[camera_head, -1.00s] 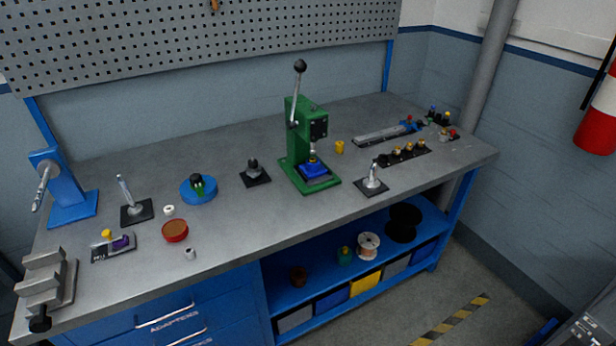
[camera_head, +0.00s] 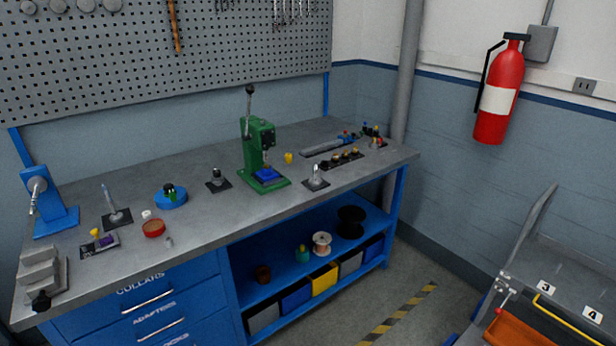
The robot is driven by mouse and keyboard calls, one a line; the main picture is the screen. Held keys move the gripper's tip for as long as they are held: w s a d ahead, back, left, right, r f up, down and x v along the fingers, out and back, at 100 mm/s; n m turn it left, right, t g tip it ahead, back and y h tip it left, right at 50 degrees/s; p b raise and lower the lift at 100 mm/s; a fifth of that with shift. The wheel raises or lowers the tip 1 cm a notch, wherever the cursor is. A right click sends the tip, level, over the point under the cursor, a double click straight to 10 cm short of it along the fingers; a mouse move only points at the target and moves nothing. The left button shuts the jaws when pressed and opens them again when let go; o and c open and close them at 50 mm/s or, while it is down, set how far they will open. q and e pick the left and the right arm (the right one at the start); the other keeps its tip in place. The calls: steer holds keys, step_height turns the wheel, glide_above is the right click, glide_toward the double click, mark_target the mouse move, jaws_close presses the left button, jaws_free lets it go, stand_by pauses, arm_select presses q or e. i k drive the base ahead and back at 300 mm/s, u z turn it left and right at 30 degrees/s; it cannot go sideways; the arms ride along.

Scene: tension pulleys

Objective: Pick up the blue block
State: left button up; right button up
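A small blue block (camera_head: 267,175) sits on the base of the green press (camera_head: 251,150), under its ram, on the workbench. The press stands near the middle of the bench, with its lever pointing up. Neither of my grippers shows in the head view.
The workbench top (camera_head: 222,210) also carries a blue vise-like stand (camera_head: 50,205), a blue round base (camera_head: 171,198), a red dish (camera_head: 153,228) and a grey slotted rail (camera_head: 322,147). A cart (camera_head: 560,290) stands at the lower right. A fire extinguisher (camera_head: 498,95) hangs on the wall.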

mark_target(264, 175)
steer(key=z, duration=0.55)
steer(key=i, duration=2.95)
